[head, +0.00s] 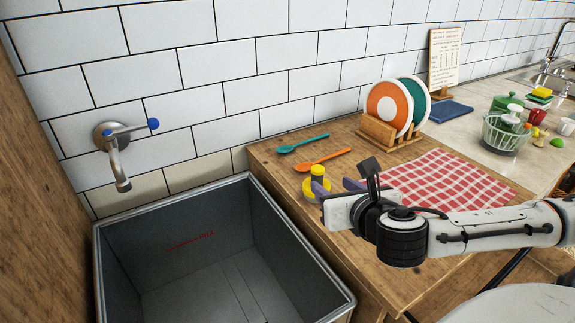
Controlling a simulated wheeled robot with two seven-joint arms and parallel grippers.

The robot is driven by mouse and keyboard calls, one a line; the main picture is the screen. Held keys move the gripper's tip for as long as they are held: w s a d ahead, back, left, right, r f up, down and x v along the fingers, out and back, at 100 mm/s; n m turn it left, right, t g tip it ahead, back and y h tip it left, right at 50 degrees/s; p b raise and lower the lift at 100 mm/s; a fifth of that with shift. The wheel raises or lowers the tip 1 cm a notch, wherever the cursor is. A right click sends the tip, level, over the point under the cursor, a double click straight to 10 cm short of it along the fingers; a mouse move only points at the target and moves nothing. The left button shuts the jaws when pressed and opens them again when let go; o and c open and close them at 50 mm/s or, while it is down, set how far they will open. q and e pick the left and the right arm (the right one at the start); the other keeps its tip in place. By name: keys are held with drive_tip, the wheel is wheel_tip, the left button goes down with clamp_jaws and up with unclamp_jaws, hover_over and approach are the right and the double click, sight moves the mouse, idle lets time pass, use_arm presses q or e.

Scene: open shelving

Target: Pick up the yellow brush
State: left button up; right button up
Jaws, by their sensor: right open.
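The yellow brush (317,171) stands on the wooden counter near the back left corner of the worktop, with its yellow top showing and a darker part below it. My right gripper (335,187) reaches in from the right, low over the counter, with its fingers pointing toward the brush. Its jaws are open. One finger overlaps the lower part of the brush in the picture, and I cannot tell whether they touch. My left gripper is not in view.
A teal spoon (303,143) and an orange spoon (323,160) lie behind the brush. A plate rack (378,131) and a red checked cloth (450,181) are to the right. A deep grey sink (190,199) drops away at left, below a wall tap (117,160).

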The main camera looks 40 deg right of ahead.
sight(320, 175)
drive_tip(key=x, duration=0.4)
drive_tip(key=shift+w+d+r, duration=0.1)
drive_tip(key=shift+w+r, duration=0.1)
drive_tip(key=shift+r, duration=0.05)
drive_tip(key=shift+b+x, duration=0.3)
drive_tip(key=shift+x, duration=2.85)
drive_tip(key=c, duration=1.1)
